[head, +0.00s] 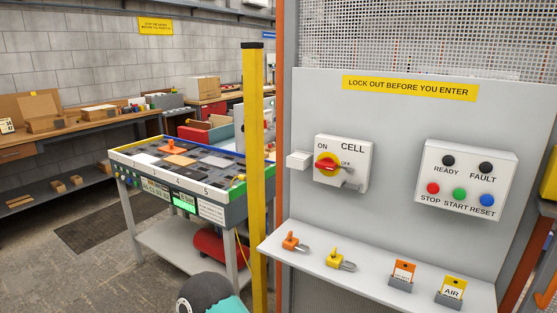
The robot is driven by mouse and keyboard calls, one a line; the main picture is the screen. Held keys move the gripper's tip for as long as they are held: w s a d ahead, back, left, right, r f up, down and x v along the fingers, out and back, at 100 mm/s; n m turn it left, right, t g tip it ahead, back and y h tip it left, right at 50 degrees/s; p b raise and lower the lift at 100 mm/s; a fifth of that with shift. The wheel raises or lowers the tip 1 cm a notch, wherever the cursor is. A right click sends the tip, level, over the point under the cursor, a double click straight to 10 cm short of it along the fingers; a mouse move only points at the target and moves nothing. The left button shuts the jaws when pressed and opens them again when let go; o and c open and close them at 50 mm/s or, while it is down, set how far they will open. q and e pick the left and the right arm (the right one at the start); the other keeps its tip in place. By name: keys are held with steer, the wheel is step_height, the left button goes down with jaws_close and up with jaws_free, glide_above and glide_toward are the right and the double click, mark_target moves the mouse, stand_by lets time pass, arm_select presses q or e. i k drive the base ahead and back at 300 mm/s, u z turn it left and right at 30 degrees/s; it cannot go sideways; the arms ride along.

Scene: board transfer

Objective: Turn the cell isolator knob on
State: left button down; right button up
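The cell isolator is a white box (356,150) labelled CELL, fixed to the grey panel left of its middle. Its red knob (327,167) sits on a yellow disc. The handle lies about level, with its right end towards the OFF mark; ON is printed at the upper left. A small grey metal piece shows at the knob's right, too small to tell what it is.
Below, a grey shelf (350,280) holds orange (290,241) and yellow (337,258) padlocks and two tags. A button box (465,180) is at right. A yellow post (253,180) and a board table (180,208) stand left. The space before the isolator looks clear.

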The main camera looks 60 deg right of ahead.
mark_target(327, 164)
steer(key=u, duration=0.4)
steer(key=i, duration=0.45)
steer(key=z, duration=2.3)
steer(key=k, duration=0.7)
steer(key=z, duration=0.2)
steer(key=i, duration=0.95)
